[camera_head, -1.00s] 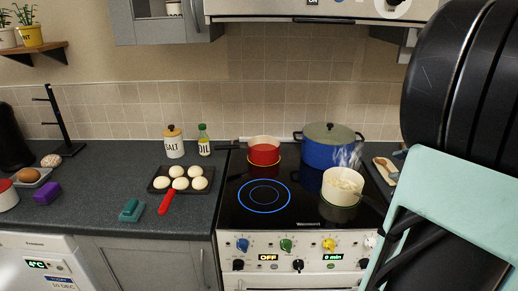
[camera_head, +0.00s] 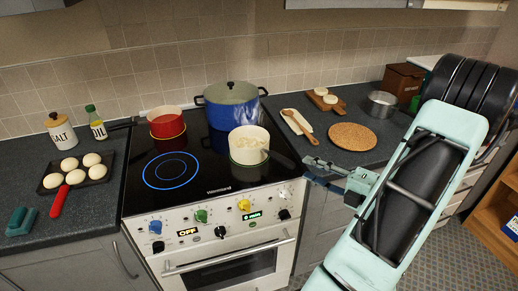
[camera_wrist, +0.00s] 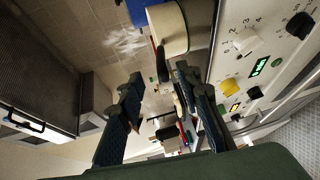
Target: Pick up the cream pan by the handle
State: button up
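The cream pan (camera_head: 249,148) stands upright on the front right burner of the black glass hob (camera_head: 200,187), with pale food inside and steam rising. Its dark handle (camera_head: 284,160) points right and toward the front edge. My gripper (camera_head: 312,170) is beside the handle's end, in front of the counter edge. In the wrist view, the gripper (camera_wrist: 160,88) has its two fingers spread, with nothing held between them. The cream pan (camera_wrist: 168,29) and its handle (camera_wrist: 162,65) show just beyond the fingers there. I cannot tell whether a finger touches the handle.
A red pan (camera_head: 167,122) and a blue pot (camera_head: 232,106) stand behind on the hob. Oven knobs (camera_head: 202,216) line the front. On the right counter are a wooden board with a spoon (camera_head: 299,123), a round cork mat (camera_head: 352,136) and a metal pan (camera_head: 382,104).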

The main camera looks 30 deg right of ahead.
aim_at(282, 158)
jog(key=x, duration=1)
jog(key=shift+a+f+p, duration=0.1)
jog(key=shift+a+p, duration=0.3)
jog(key=shift+a, duration=0.05)
jog(key=shift+c, duration=0.3)
grip_shut()
jog(key=shift+w, duration=0.1)
